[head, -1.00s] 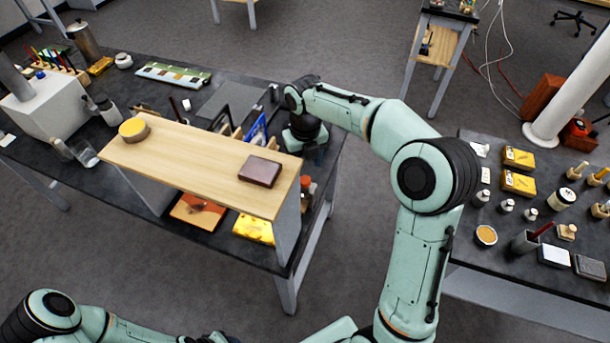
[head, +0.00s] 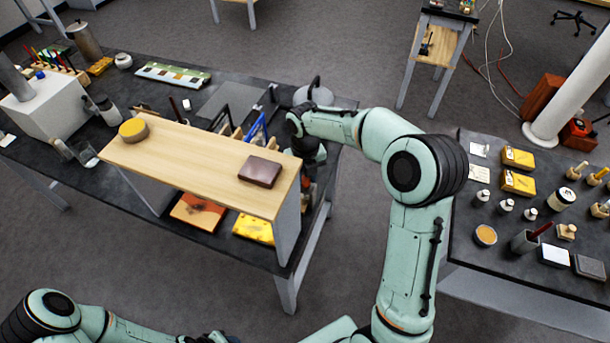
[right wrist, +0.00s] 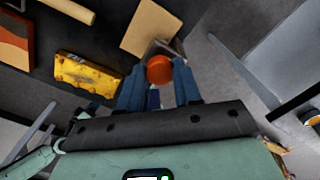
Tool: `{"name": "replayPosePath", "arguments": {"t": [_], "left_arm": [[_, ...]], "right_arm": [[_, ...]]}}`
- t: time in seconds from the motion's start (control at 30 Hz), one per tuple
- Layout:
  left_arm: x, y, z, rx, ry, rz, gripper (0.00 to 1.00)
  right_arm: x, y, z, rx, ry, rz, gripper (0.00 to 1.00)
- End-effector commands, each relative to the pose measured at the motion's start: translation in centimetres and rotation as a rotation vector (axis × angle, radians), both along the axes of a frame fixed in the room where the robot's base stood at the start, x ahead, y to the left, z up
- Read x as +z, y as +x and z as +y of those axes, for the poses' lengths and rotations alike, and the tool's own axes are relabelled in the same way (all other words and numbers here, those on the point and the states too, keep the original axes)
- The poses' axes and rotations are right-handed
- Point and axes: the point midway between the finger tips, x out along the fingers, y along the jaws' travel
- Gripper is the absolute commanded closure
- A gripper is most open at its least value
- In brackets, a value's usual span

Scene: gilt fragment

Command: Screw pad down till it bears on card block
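In the right wrist view an orange round knob (right wrist: 159,69) shows between the tips of my right gripper's blue fingers (right wrist: 158,82). The fingers are apart, with the knob at or just beyond their tips; I cannot tell whether they touch it. A grey metal part (right wrist: 172,46) and a tan flat piece (right wrist: 150,27) lie behind the knob. I cannot tell for sure which parts are the pad and the card block. In the head view my right wrist hides its fingers beside the shelf's right end. My left gripper is not clearly seen.
A wooden shelf (head: 205,167) stands on the dark bench (head: 60,165), with a brown block (head: 260,171) and a round yellow-topped tin (head: 133,130) on it. A yellow fragment (head: 253,228) lies beneath. A grey kettle-like vessel (head: 318,96) stands behind my right wrist.

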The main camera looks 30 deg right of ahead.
Motion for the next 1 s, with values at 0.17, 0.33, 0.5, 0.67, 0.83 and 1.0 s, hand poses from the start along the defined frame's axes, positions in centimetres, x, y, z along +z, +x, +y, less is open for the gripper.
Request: {"name": "replayPosePath", "arguments": {"t": [0.17, 0.33, 0.5, 0.67, 0.83, 1.0], "left_arm": [[0.01, 0.01, 0.0, 0.0, 0.0, 0.0, 0.57], [0.01, 0.02, 0.0, 0.0, 0.0, 0.0, 0.57], [0.01, 0.02, 0.0, 0.0, 0.0, 0.0, 0.57], [0.02, 0.02, 0.0, 0.0, 0.0, 0.0, 0.57], [0.02, 0.02, 0.0, 0.0, 0.0, 0.0, 0.57], [0.02, 0.04, 0.0, 0.0, 0.0, 0.0, 0.57]], "right_arm": [[0.07, 0.03, -0.02, -0.011, 0.0, -0.001, 0.97], [0.09, 0.04, -0.02, -0.063, 0.0, -0.001, 0.97], [0.09, 0.05, -0.03, -0.169, 0.0, -0.001, 0.97], [0.11, 0.06, -0.04, -0.308, 0.0, -0.002, 0.97], [0.12, 0.07, -0.04, -0.47, 0.0, -0.002, 0.97], [0.14, 0.08, -0.02, -0.631, 0.0, -0.003, 0.97]]}}
